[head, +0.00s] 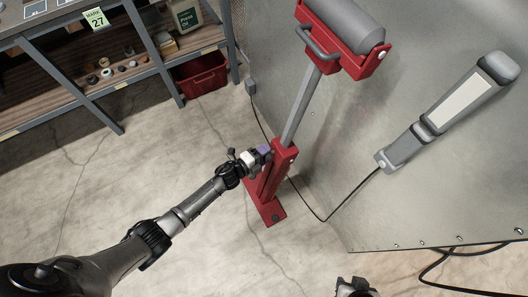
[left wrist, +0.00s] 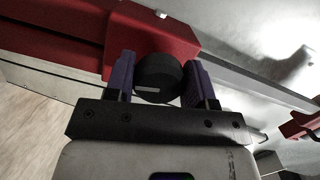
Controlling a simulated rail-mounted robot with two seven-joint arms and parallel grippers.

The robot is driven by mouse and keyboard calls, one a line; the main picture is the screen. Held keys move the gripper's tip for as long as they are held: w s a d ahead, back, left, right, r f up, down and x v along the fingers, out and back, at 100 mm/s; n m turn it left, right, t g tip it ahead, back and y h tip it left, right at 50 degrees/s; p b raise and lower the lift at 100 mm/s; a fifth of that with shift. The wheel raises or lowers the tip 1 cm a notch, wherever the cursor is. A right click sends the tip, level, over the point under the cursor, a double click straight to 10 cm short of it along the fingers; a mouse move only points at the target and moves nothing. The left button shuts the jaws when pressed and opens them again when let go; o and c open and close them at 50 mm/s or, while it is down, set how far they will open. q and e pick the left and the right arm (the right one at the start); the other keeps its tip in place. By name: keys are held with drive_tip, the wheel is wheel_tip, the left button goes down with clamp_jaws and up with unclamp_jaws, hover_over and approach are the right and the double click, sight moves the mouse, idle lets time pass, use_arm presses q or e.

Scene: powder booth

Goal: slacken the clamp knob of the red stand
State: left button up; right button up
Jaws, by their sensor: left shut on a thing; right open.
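The red stand (head: 277,168) stands on the floor, with a grey post (head: 301,105) rising to a red roller head (head: 343,35) that carries a grey roller. My left gripper (head: 264,152) is at the upper part of the stand's red column. In the left wrist view the black clamp knob (left wrist: 159,76) sits between the two purple fingers of my left gripper (left wrist: 160,82), which is shut on it. The red column (left wrist: 150,35) is right behind the knob. In the head view the knob is hidden by the gripper. My right gripper (head: 356,288) shows only partly at the bottom edge.
A metal panel (head: 420,195) with a grey lamp (head: 450,110) is right of the stand; its black cable runs near the stand's foot. A shelf (head: 120,75) and a red bin (head: 203,75) stand at the back left. The concrete floor in front is clear.

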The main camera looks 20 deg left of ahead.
idle(0.6)
use_arm(q)
drive_tip(key=o, duration=0.9)
drive_tip(key=shift+s, duration=0.1)
drive_tip(key=shift+s+a+r+p, duration=0.1)
drive_tip(key=shift+s+a+p, duration=0.15)
drive_tip(key=shift+s+p, duration=0.1)
drive_tip(key=p+v, duration=0.3)
drive_tip(key=v, duration=0.9)
drive_tip(key=shift+s+a, duration=0.25)
drive_tip(key=shift+s, duration=0.1)
